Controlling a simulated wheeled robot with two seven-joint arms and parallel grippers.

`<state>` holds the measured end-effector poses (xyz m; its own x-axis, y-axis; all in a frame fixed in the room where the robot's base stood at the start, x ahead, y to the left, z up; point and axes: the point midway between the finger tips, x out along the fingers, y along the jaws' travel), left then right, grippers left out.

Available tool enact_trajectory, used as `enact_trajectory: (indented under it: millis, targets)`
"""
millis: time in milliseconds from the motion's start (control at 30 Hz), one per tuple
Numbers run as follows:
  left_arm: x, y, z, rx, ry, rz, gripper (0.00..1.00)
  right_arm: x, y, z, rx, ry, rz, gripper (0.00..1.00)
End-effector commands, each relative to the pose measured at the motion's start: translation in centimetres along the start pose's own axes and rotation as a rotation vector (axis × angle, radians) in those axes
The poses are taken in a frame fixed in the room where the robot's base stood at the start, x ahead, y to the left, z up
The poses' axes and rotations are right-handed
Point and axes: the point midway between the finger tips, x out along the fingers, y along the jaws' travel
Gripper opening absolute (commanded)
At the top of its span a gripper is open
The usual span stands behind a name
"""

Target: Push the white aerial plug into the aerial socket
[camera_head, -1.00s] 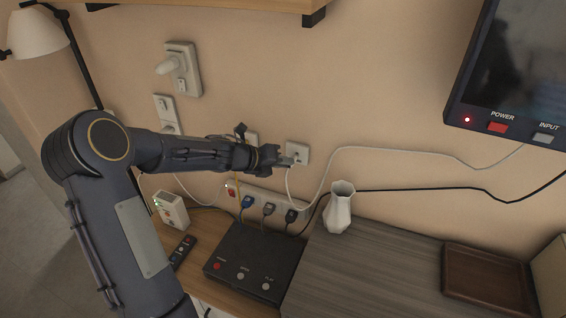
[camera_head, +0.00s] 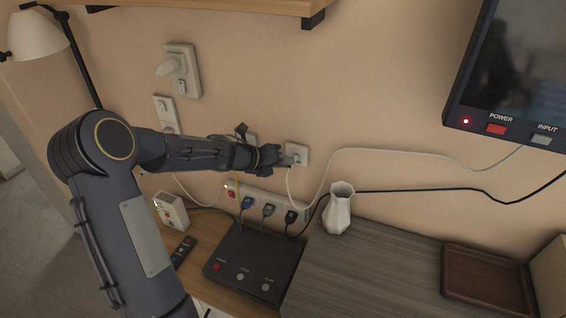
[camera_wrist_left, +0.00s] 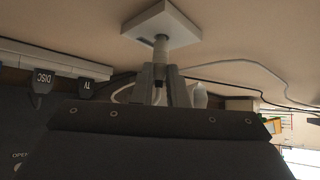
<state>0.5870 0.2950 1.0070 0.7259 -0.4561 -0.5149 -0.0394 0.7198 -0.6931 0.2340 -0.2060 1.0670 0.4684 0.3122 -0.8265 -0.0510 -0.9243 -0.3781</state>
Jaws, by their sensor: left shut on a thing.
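The white aerial plug (camera_wrist_left: 161,55) is held between the fingers of my left gripper (camera_wrist_left: 161,88), which is shut on it. In the left wrist view, the plug points at the square white aerial socket (camera_wrist_left: 178,22) on the wall. A short dark ring shows where plug and socket meet; I cannot tell how deep the plug sits. In the head view, my left gripper (camera_head: 288,160) is right at the aerial socket (camera_head: 301,150) and hides most of the plug. A white cable hangs from the plug. My right gripper is not in view.
A white vase (camera_head: 339,212) stands on the grey cabinet (camera_head: 390,262) right of the gripper. A power strip (camera_head: 274,203) with several plugs and a black box (camera_head: 253,262) lie below. A white cable (camera_head: 400,153) runs along the wall to the TV (camera_head: 520,80).

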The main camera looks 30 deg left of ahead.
Motion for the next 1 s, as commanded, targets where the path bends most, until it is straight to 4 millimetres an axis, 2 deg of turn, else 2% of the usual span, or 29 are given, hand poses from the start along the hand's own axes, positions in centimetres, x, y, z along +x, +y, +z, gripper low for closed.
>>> enact_trajectory:
  millis: [400, 433, 600, 1000]
  targets:
    - [0.43, -0.05, 0.48, 0.000, 0.000, 0.000, 0.00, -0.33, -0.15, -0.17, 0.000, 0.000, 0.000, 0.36]
    - [0.45, -0.03, 0.49, 0.000, 0.000, 0.000, 0.14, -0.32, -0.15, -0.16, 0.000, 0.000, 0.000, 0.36]
    - [0.44, -0.01, 0.46, 0.000, 0.000, 0.000, 0.36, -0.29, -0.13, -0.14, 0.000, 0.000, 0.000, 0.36]
    - [-0.04, 0.16, -0.15, 0.001, -0.001, 0.000, 0.38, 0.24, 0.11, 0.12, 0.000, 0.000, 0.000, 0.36]
